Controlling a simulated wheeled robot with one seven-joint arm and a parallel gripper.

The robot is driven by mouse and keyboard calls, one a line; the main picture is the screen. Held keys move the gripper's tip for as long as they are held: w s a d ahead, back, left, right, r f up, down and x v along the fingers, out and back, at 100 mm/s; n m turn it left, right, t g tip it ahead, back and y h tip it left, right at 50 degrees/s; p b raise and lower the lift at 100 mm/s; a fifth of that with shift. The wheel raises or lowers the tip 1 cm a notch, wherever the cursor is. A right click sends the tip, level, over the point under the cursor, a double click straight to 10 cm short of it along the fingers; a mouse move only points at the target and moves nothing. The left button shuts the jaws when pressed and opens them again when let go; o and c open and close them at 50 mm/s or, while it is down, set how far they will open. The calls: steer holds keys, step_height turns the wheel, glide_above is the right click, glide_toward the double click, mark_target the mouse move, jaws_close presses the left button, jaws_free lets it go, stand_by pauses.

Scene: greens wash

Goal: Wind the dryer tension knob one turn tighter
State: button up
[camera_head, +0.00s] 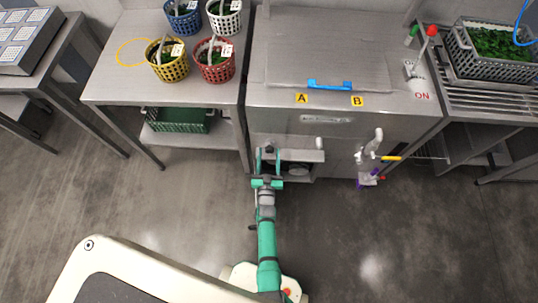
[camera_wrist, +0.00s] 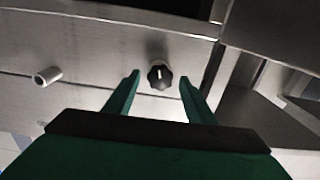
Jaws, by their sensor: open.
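The dryer tension knob (camera_wrist: 160,76) is a small black lobed knob with a white pointer mark on the metal front of the machine. In the wrist view it shows between my two green fingers, with clear gaps on both sides; the pointer mark is near upright in that picture. My gripper (camera_head: 268,156) is open and empty, reaching up to the machine's front at its left end. In the head view the knob (camera_head: 269,149) is a small dark spot between the fingertips. I cannot tell how far the fingertips stand from it in depth.
A pale peg (camera_wrist: 47,76) sticks out beside the knob. The machine (camera_head: 262,118) has a lid with a blue handle (camera_head: 330,85). A table (camera_head: 110,87) with several baskets stands left. The floor is clear.

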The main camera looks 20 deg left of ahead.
steer(key=c, duration=1)
steer(key=shift+w+m, duration=0.15)
steer(key=shift+m, duration=2.25)
steer(key=shift+c, duration=0.2)
steer(key=shift+d, duration=0.1)
steer(key=o, duration=1)
steer(key=shift+o, duration=0.2)
steer(key=shift+s+d+f, duration=0.1)
steer(key=shift+s, duration=0.6)
steer(key=v, duration=0.6)
